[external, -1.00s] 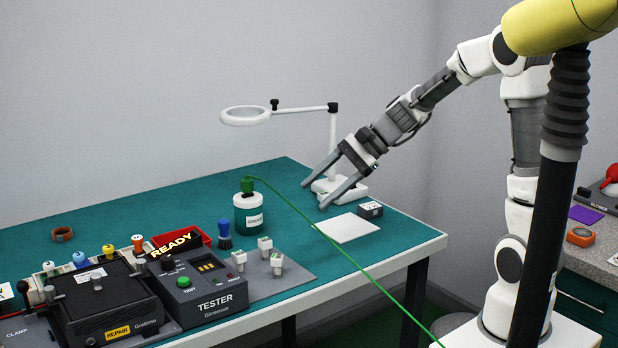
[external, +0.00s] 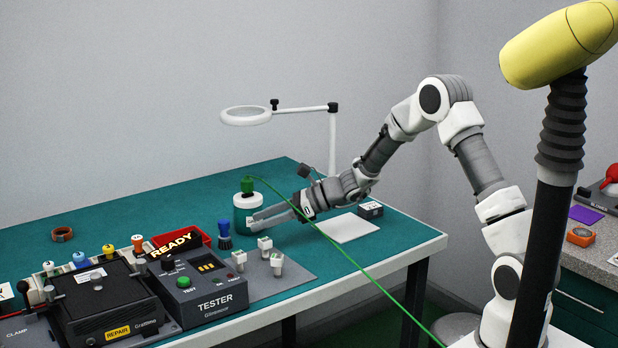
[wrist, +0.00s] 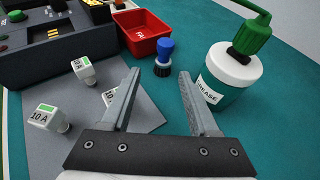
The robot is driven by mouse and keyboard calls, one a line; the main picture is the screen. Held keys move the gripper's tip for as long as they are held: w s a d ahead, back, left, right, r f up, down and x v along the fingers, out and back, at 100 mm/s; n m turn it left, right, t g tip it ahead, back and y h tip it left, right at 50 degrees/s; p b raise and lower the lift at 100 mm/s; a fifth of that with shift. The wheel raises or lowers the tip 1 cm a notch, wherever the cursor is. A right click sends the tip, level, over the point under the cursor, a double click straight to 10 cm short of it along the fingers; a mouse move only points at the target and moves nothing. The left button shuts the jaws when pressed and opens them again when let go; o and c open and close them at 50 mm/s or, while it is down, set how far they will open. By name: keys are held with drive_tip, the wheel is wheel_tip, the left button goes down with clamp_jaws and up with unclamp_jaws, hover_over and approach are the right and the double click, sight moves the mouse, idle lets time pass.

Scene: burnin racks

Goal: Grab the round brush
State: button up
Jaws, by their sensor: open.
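The round brush (external: 224,236) stands upright on the green bench top, with a blue handle and dark bristles below. It also shows in the wrist view (wrist: 164,58), ahead of my gripper and roughly in line with the gap between the fingers. My gripper (external: 256,216) is low over the bench, to the right of the brush. In the wrist view my gripper (wrist: 158,75) is open and empty, its two grey fingers spread apart. The brush is apart from the fingertips.
A grease jar (wrist: 222,80) with a green top stands close beside my right finger. A red bin (wrist: 142,34) is behind the brush. Several white 10 A blocks (wrist: 84,70) stand on a grey mat to the left, near the tester (external: 208,290). A green cable crosses the bench.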

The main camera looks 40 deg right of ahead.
sight(224, 235)
drive_tip(key=x, duration=0.4)
drive_tip(key=shift+w+a+f, duration=0.15)
drive_tip(key=shift+a+f, duration=0.05)
drive_tip(key=shift+a, duration=0.05)
drive_tip(key=shift+w+d+b+x, duration=0.1)
drive_tip(key=shift+w+b+x, duration=0.1)
drive_tip(key=shift+x, duration=1.25)
drive_tip(key=shift+w+d+b+x, duration=0.1)
drive_tip(key=shift+w+d+x, duration=0.05)
drive_tip(key=shift+x, duration=1.3)
drive_tip(key=shift+r, duration=0.15)
clamp_jaws()
